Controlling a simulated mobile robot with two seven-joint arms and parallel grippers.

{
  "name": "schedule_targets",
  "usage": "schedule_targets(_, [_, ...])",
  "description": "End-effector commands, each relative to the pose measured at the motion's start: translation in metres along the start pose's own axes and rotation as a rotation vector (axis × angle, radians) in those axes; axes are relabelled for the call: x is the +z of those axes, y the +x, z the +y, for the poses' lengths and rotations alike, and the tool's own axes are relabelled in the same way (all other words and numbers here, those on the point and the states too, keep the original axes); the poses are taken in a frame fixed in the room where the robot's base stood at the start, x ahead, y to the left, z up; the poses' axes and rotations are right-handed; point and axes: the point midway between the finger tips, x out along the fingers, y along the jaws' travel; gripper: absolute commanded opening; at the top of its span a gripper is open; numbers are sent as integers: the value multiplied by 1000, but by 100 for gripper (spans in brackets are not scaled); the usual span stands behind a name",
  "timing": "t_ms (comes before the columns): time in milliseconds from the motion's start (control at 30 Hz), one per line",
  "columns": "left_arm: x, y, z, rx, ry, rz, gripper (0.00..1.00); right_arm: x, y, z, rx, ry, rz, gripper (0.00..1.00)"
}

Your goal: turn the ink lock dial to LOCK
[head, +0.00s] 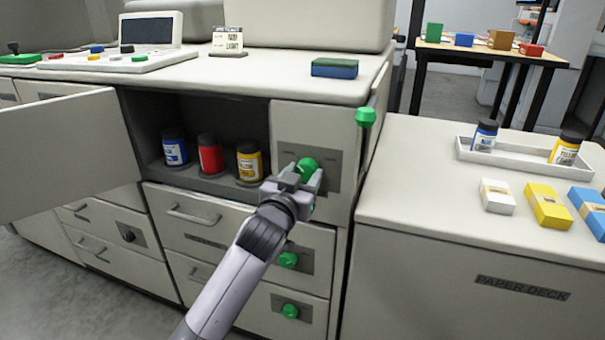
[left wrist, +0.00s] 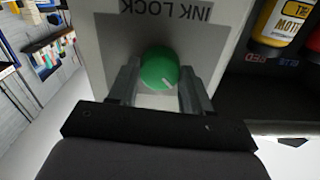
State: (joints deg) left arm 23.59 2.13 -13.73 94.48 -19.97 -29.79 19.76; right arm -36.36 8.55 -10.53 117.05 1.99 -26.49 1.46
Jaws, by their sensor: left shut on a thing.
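The ink lock dial (head: 308,165) is a round green knob on a grey plate (head: 328,164), right of the open ink compartment. My left gripper (head: 303,176) is at the dial, its fingers on either side. In the left wrist view the dial (left wrist: 158,68) sits between the two fingers (left wrist: 158,88), which are shut on it. A pale mark shows on the dial's face, toward the lower right in that view. The INK LOCK label (left wrist: 166,9) appears upside down there. The LOCK marking cannot be made out. My right gripper is not in view.
The compartment door (head: 60,150) stands open at left. Blue (head: 174,150), red (head: 209,156) and yellow (head: 249,162) ink bottles stand inside. Other green knobs sit below and at the upper right (head: 365,117). The paper deck (head: 440,200) at right holds a bottle tray and small boxes.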

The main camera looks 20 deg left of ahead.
Motion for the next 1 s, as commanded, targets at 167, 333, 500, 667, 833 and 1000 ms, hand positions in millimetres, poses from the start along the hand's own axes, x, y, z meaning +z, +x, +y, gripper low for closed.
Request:
schedule_targets(167, [-3,0,0,1,130,-3,19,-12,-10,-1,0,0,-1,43])
schedule_targets(333, [-3,0,0,1,288,-3,19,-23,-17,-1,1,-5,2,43])
schedule_targets(500, [-2,0,0,1,450,-4,19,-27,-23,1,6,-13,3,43])
schedule_targets(667, [-2,0,0,2,602,-2,18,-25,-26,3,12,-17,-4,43])
schedule_targets(833, [-2,0,0,1,764,-3,18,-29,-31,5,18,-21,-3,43])
schedule_targets(1000, [-1,0,0,2,925,-2,18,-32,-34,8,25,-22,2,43])
